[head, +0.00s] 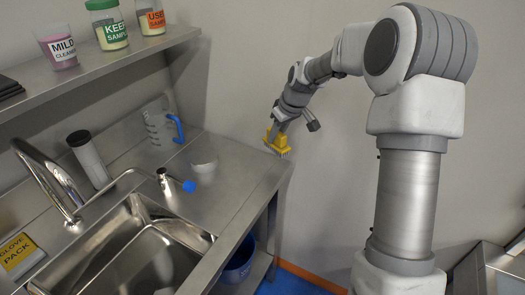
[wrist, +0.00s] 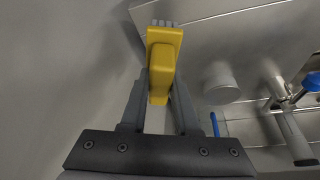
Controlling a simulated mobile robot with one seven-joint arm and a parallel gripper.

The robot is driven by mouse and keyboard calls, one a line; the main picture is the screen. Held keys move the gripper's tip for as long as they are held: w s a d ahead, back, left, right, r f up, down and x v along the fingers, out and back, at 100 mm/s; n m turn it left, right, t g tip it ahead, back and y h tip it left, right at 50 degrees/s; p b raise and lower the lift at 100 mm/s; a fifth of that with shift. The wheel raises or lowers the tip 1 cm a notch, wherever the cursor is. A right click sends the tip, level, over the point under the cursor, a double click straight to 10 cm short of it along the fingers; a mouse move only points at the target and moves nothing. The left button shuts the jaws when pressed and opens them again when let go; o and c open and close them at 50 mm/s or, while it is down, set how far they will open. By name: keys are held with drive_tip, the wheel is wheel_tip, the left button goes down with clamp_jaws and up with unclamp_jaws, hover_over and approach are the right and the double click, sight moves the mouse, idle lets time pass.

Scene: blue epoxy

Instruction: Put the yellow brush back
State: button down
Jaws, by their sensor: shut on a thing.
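The yellow brush (head: 277,140) is in my gripper (head: 272,128) near the right end of the steel counter, in the head view. In the wrist view the yellow brush (wrist: 163,55) sits between the two fingers of my gripper (wrist: 160,92), which are shut on it. Its grey bristles show at the far end. The brush is close to the counter's right edge; I cannot tell whether it touches the counter.
A shelf (head: 110,62) above carries labelled jars. A blue bin (head: 238,265) stands below.

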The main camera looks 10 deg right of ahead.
drive_tip(key=shift+w+a+f, duration=0.35)
drive_tip(key=shift+a+f, duration=0.3)
drive_tip(key=shift+f, duration=0.45)
drive_tip(key=shift+w+a+f, duration=0.4)
drive_tip(key=shift+a+f, duration=0.25)
drive_tip(key=shift+f, duration=0.45)
drive_tip(key=shift+w+a+f, duration=0.35)
drive_tip(key=shift+a+f, duration=0.3)
drive_tip(key=shift+f, duration=0.45)
drive_tip(key=shift+f, duration=0.2)
drive_tip(key=c, duration=0.7)
unclamp_jaws()
drive_tip(key=shift+o, duration=0.2)
